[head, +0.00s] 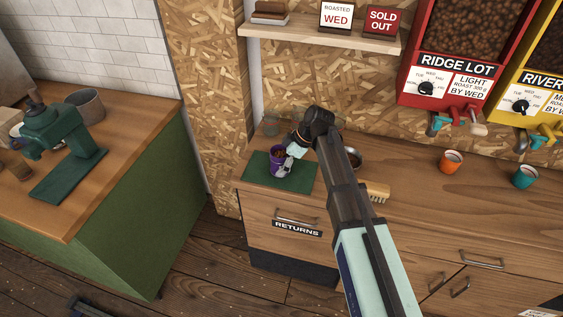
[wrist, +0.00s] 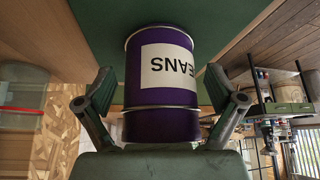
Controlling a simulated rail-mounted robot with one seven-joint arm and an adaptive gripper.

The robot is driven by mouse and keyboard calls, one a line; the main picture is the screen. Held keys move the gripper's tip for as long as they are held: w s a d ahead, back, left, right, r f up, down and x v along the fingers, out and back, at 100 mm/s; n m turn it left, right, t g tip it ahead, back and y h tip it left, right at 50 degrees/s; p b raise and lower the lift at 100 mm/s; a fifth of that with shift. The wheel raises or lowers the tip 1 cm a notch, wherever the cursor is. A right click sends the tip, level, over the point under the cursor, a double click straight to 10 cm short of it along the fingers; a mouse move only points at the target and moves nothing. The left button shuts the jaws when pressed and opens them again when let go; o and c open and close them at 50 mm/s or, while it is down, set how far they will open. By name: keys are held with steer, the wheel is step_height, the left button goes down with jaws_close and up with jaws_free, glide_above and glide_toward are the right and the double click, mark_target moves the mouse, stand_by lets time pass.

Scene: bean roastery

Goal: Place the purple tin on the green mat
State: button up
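The purple tin (head: 275,158) stands upright on the green mat (head: 256,177), towards the mat's back. In the wrist view the tin (wrist: 160,122) appears upside down, with a white label, and its base meets the green mat (wrist: 100,30). My gripper (head: 285,168) is low over the mat at the tin. In the wrist view the fingers (wrist: 160,92) are on either side of the tin, with a narrow gap showing on each side, so they are open around it. My wrist hides part of the tin in the head view.
The mat lies at the left end of a wooden counter (head: 410,180). A clear container (head: 271,126) stands behind it. A metal bowl (head: 354,157) and a brush (head: 378,191) are right of my arm.

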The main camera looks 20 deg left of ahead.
steer(key=shift+r, duration=0.25)
steer(key=b+v, duration=0.3)
steer(key=v, duration=0.9)
steer(key=shift+f, duration=0.15)
